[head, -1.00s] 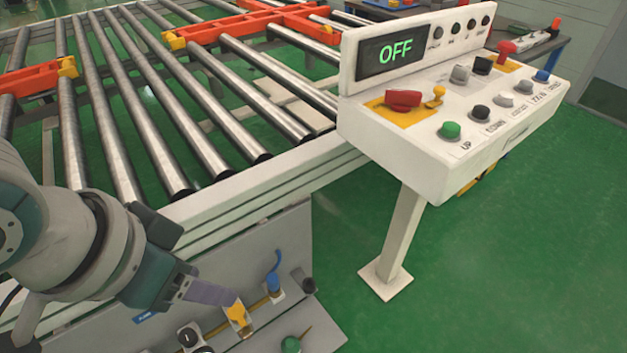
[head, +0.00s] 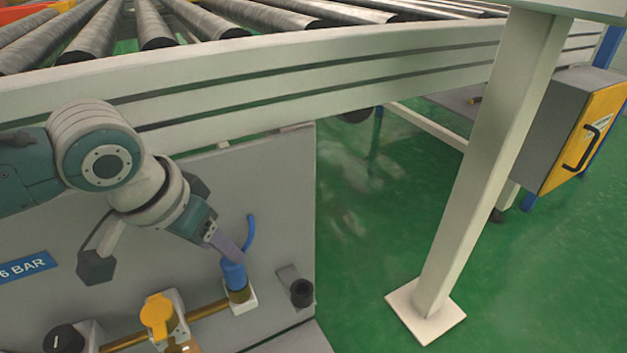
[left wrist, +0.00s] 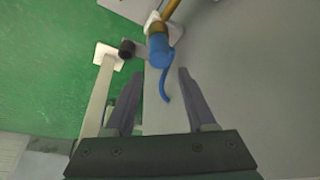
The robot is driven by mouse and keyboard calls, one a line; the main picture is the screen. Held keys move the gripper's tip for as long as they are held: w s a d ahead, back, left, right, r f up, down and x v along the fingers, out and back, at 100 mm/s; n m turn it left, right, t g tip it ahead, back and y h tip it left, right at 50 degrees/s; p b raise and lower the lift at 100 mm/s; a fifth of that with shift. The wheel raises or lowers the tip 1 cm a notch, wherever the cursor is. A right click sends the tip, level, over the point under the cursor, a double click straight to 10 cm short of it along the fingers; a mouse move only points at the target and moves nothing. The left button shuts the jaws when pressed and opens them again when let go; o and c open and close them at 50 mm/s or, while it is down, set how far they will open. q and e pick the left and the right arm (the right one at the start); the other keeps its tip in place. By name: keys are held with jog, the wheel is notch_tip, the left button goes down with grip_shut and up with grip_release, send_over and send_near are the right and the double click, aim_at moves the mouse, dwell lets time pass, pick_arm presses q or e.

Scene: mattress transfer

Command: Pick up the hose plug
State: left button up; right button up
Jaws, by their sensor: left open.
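The hose plug (head: 234,274) is blue with a thin curved blue tail and sits upright on a brass fitting of the grey panel. In the left wrist view the hose plug (left wrist: 158,52) is beyond the fingertips, with its tail reaching down between the fingers. My left gripper (head: 228,250) comes in from the upper left, its fingers close to the top of the plug in the head view. The left wrist view shows the left gripper (left wrist: 160,75) open with nothing held. My right gripper is not in view.
A yellow valve knob (head: 158,312) and a black knob (head: 66,339) stand left of the plug on the brass pipe. A black holder (head: 301,292) is just right of it. The conveyor frame (head: 300,80) runs above. A white post (head: 480,170) stands at right.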

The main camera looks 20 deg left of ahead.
aim_at(229, 261)
pick_arm(q)
jog(key=b+x, duration=0.3)
jog(key=x, duration=0.2)
jog(key=shift+s+a+f+b, duration=0.1)
jog(key=shift+s+f+b, duration=0.1)
jog(key=shift+b, duration=0.1)
jog(key=b+x, duration=0.5)
jog(key=shift+f, duration=0.1)
grip_shut()
